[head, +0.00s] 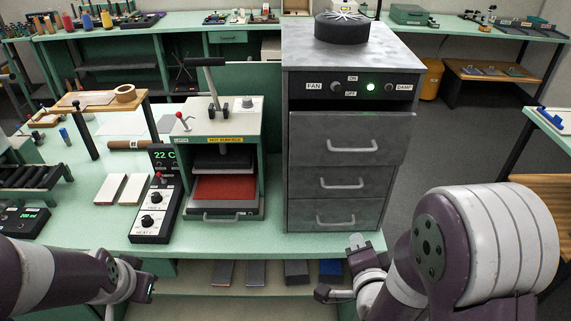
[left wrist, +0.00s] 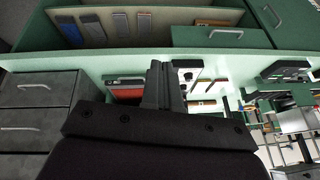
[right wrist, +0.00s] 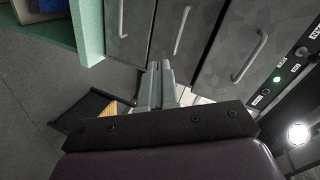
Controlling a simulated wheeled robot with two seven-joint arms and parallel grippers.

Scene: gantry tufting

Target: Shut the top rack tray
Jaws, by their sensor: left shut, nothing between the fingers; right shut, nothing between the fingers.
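The rack is a grey metal cabinet (head: 340,176) with three trays, each with a bar handle. The top rack tray (head: 325,143) stands out a little from the cabinet; its front looks larger than the two lower fronts. Its handle (head: 352,145) also shows in the right wrist view (right wrist: 252,58). My right gripper (head: 355,243) is shut and empty, low in front of the rack, below the bottom tray and apart from the top tray. My left gripper (head: 148,283) is shut and empty at the bench's front edge, left of the rack; its fingers show in the left wrist view (left wrist: 163,80).
A heat press (head: 222,150) stands just left of the rack. A control box (head: 156,210) stands beside it. A black round fan unit (head: 342,27) is on the rack's top. A shelf (head: 225,283) with several flat blocks lies under the bench. Floor right of the rack is open.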

